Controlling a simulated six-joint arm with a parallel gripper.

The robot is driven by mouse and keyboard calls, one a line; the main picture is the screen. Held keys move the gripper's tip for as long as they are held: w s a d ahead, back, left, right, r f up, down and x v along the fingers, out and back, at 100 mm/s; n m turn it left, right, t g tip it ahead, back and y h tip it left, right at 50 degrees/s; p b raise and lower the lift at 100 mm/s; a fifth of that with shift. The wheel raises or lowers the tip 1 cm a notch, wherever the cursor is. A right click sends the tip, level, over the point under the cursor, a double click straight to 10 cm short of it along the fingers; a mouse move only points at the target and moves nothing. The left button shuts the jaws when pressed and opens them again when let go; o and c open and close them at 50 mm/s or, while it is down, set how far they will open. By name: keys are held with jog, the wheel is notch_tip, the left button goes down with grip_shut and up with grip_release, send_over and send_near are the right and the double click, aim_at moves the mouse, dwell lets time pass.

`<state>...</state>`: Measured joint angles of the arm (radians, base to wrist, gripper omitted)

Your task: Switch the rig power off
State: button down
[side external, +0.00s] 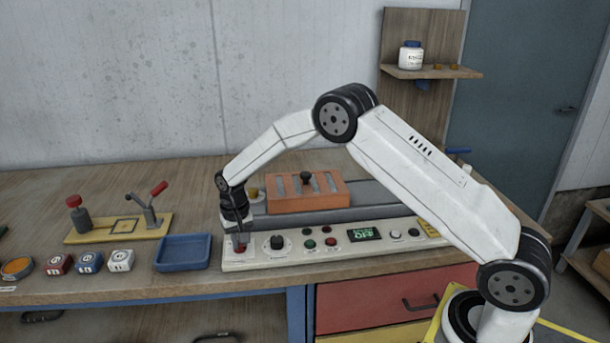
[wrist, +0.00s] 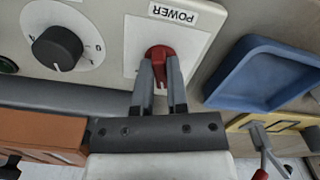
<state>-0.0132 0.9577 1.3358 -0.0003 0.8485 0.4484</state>
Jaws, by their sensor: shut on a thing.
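The rig's control panel (side external: 330,252) is a long pale box along the front of the bench. In the wrist view a red rotary power switch (wrist: 159,54) sits on a white plate under a label (wrist: 173,13) reading POWER. My gripper (wrist: 160,80) is shut on the red switch, one finger on each side of it. In the side view my gripper (side external: 239,243) points down at the panel's left end, and only a bit of red shows beneath it. A lit green display (side external: 364,233) is on the panel.
A black knob (wrist: 57,48) is beside the power switch. A blue tray (side external: 183,252) stands just left of the panel. An orange block (side external: 308,200) with slots lies behind it. A yellow plate (side external: 90,232) carries a red-handled clamp.

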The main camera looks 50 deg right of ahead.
jog(key=shift+n, duration=1.4)
jog(key=shift+d, duration=0.1)
jog(key=c, duration=0.6)
grip_release()
jog(key=shift+c, duration=0.2)
notch_tip(320, 180, up, 7)
jog(key=shift+r, duration=0.45)
